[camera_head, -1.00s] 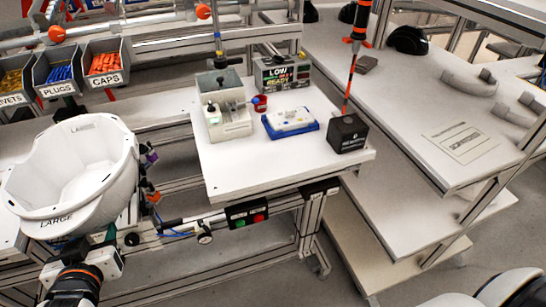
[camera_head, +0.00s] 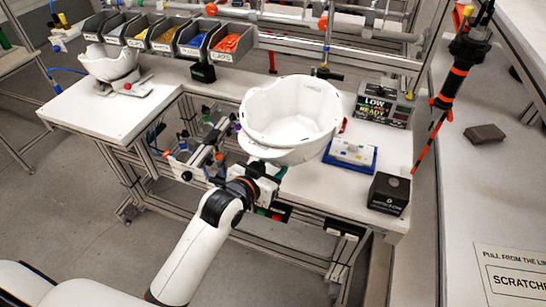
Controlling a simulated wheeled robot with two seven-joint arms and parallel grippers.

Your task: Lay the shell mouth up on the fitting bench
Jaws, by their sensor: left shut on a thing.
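The white helmet shell (camera_head: 290,125) is in the middle of the head view, its mouth facing up and its hollow inside showing. My left gripper (camera_head: 264,173), at the end of the arm from the lower left, is shut on the shell's near lower edge. The shell hides most of the fingers. The shell appears above the white-topped bench (camera_head: 325,187), hiding part of its top; I cannot tell how large the gap under it is. My right gripper is not in view.
A blue tray with a white block (camera_head: 352,153), a black box (camera_head: 388,192) and a display reading LOW and READY (camera_head: 384,106) stand right of the shell. Part bins (camera_head: 232,45) line the back. Another white shell (camera_head: 108,62) sits at the left. A striped pole tool (camera_head: 462,62) hangs at right.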

